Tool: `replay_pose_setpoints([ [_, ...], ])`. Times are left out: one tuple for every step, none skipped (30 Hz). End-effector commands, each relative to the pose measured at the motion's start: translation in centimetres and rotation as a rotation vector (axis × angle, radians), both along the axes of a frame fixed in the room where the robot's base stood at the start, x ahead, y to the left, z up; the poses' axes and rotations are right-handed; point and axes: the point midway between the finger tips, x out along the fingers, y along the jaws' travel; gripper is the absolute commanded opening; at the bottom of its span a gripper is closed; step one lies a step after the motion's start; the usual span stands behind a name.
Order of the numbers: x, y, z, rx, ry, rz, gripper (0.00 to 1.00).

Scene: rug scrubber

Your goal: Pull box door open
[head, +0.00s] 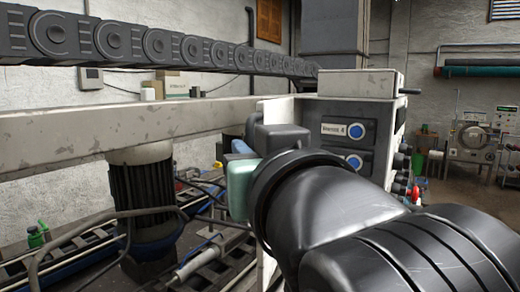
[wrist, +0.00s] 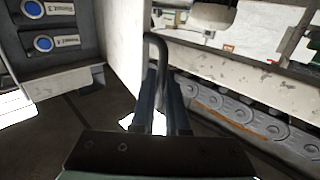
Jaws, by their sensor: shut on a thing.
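The box (head: 345,115) is a grey cabinet with blue buttons and labels on its front, right of centre in the head view. Its side with two blue buttons (wrist: 55,40) shows at the upper left in the wrist view. A pale door panel (wrist: 124,50) stands beside that side. A dark, bent bar handle (wrist: 160,58) is on the panel. My gripper (wrist: 163,90) is shut on the handle, with one finger on each side of it. In the head view my black arm covers the fingers and the lower part of the box.
A long pale beam (head: 100,130) runs left of the box, with a dark chain conveyor (head: 140,45) above it. A motor (head: 143,195) and pipes stand below the beam. A machine (head: 472,140) stands at the far right, with open floor before it.

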Motion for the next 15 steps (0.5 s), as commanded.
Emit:
replay_pose_setpoints([
  [0.02, -0.11, 0.2, -0.001, -0.005, -0.003, 0.0],
  [0.02, -0.11, 0.2, -0.001, -0.005, -0.004, 0.0],
  [0.02, -0.12, 0.21, -0.001, -0.005, -0.004, 0.0],
  [0.02, -0.13, 0.21, 0.0, -0.006, -0.004, 0.0],
  [0.03, -0.14, 0.21, 0.0, -0.006, -0.004, 0.0],
  [0.02, -0.14, 0.22, 0.0, -0.006, -0.004, 0.0],
  [0.02, -0.15, 0.22, 0.0, -0.006, -0.004, 0.0],
  [0.02, -0.16, 0.22, 0.0, -0.006, -0.004, 0.0],
  [0.02, -0.16, 0.23, 0.0, -0.006, -0.004, 0.16],
  [0.01, -0.16, 0.23, 0.0, -0.006, -0.004, 0.21],
  [0.01, -0.16, 0.22, 0.0, -0.006, -0.004, 0.27],
  [0.02, -0.16, 0.2, -0.001, -0.005, -0.004, 0.34],
  [0.03, -0.17, 0.18, -0.001, -0.005, -0.004, 0.39],
  [0.04, -0.18, 0.16, 0.0, -0.004, -0.005, 0.42],
  [0.04, -0.19, 0.14, 0.0, -0.004, -0.005, 0.42],
])
